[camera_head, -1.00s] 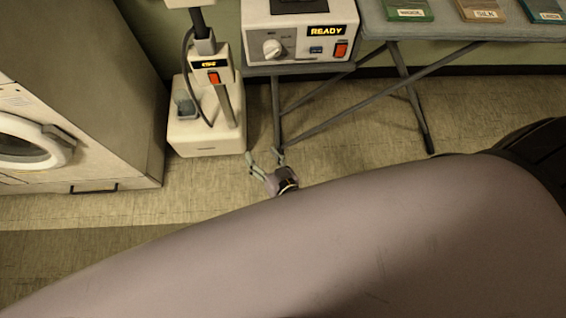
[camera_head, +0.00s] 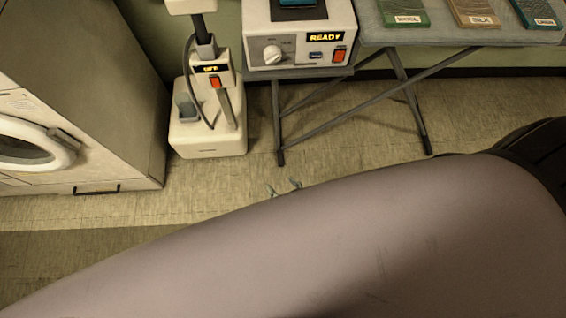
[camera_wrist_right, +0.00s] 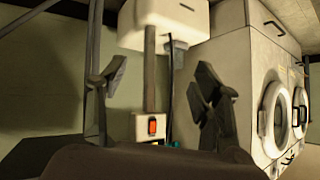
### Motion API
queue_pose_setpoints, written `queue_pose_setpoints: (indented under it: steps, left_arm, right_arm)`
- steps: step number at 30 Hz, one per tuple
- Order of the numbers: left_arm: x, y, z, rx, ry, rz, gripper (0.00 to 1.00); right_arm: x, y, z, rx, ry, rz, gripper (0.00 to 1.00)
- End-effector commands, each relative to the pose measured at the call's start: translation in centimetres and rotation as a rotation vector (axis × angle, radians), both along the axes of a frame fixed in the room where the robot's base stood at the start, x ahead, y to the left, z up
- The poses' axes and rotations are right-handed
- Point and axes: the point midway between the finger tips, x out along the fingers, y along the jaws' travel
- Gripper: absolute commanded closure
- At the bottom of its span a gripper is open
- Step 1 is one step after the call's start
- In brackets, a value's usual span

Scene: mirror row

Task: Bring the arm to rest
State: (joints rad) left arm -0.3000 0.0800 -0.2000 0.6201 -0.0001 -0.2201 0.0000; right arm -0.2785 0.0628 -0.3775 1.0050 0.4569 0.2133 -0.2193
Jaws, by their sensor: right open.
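In the head view my right gripper (camera_head: 283,188) shows only as two thin fingertips, spread apart, just past the upper edge of my own large arm link. The rest of the gripper is hidden behind that link. In the right wrist view the two dark fingers of my right gripper (camera_wrist_right: 157,90) stand wide apart with nothing held between them. My left gripper is in neither view.
A white steamer unit (camera_head: 208,146) with a display reading OFF stands on the floor. Beside it, a box reading READY (camera_head: 290,48) sits on an ironing board (camera_head: 435,34) with crossed legs. A white washer (camera_head: 110,120) stands left. Floor below the board is clear.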

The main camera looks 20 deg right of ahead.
Motion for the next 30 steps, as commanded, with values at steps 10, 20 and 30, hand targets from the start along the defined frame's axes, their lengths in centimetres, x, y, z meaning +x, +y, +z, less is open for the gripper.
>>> queue_pose_setpoints:
  steps: [10,20,30]
  left_arm:
    - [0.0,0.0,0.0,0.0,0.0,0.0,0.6]
    - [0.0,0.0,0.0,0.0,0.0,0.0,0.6]
    - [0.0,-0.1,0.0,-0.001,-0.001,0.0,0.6]
  right_arm:
    - [0.0,0.0,0.0,0.0,-0.001,0.0,0.41]
    - [-6.3,-3.3,-5.9,-0.098,0.214,0.05,0.41]
    - [-22.3,-11.5,-13.4,-0.292,0.688,0.104,0.41]
